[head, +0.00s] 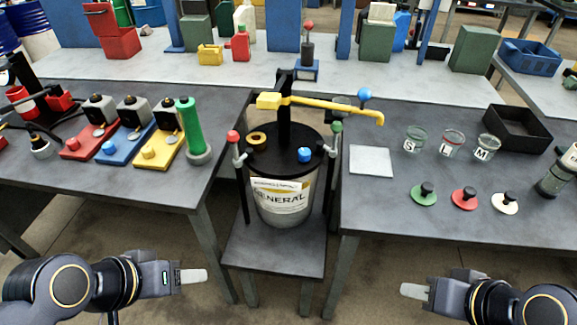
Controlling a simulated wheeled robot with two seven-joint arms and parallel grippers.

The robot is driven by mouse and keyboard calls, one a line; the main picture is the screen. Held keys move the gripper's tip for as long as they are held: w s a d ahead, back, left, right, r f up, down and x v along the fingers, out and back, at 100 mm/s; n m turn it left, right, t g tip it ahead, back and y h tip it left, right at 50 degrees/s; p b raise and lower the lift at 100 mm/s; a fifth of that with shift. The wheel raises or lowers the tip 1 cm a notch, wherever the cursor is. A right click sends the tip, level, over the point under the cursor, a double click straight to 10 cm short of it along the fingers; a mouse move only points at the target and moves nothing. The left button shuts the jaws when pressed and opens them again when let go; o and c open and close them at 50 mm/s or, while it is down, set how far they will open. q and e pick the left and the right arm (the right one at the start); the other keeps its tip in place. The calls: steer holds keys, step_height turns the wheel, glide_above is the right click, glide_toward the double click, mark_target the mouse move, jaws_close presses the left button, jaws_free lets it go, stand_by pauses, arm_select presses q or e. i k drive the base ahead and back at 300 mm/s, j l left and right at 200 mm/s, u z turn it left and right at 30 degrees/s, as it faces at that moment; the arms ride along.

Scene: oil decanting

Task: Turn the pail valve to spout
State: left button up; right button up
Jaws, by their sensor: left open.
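The pail (285,213) with a "GENERAL" label stands on a low stand between two grey tables, in the middle of the head view. Its black lid (277,166) carries a black post with a yellow arm (335,108) reaching right and a yellow block (269,101). A blue ball knob (365,94) tops the arm's right part; another blue knob (304,155) sits on the lid. I cannot tell which part is the valve or its setting. My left gripper (192,276) is open and empty, lower left of the pail. My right gripper (412,291) is apart from everything, lower right; its finger gap is not visible.
Red-knobbed (232,136) and green-knobbed (336,127) levers flank the lid. Red, blue and yellow bases stand on the left table beside a green cylinder (189,125). Marked jars, coloured lids and a black tray (517,129) are on the right table. Space before the stand is clear.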

mark_target(304, 154)
steer(key=i+j, duration=0.2)
steer(key=j, duration=0.2)
steer(key=i+j, duration=0.25)
steer(key=j, duration=0.15)
steer(key=i+j, duration=0.2)
steer(key=j, duration=0.25)
